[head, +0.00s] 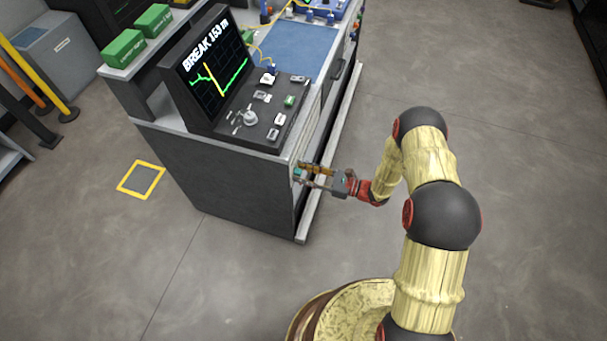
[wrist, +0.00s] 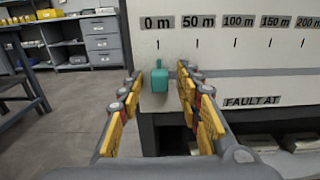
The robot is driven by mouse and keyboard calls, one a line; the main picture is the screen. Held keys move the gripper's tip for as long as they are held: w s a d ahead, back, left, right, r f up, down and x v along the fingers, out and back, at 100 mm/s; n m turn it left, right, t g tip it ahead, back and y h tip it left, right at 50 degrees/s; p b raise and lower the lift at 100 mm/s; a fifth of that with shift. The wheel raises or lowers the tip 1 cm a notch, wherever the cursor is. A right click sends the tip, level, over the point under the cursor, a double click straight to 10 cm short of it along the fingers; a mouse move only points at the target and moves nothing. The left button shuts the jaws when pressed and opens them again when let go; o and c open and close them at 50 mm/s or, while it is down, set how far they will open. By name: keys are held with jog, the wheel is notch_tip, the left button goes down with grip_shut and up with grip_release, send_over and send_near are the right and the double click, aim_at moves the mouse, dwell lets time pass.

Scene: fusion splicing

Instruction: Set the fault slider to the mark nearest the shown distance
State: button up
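The monitor (head: 212,72) on the bench reads "BREAK 153 m" above a green trace with a yellow line. The teal fault slider knob (wrist: 160,78) sits on the white scale panel (wrist: 225,65) below the 0 m mark (wrist: 157,23). The panel also shows 50 m, 100 m, 150 m (wrist: 275,21) and 200 m marks. My gripper (wrist: 171,82) is open, its yellow-padded fingers on either side of the knob. In the head view, my gripper (head: 312,176) is at the bench's front face.
A dark control panel (head: 262,112) with switches and a knob lies before the monitor. A blue mat (head: 298,48) and green boxes (head: 124,48) are on the bench. A pale rail (head: 318,205) runs along the bench's foot. The floor right of the bench is clear around my arm.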

jog(key=c, duration=0.3)
grip_shut()
dwell(0.7)
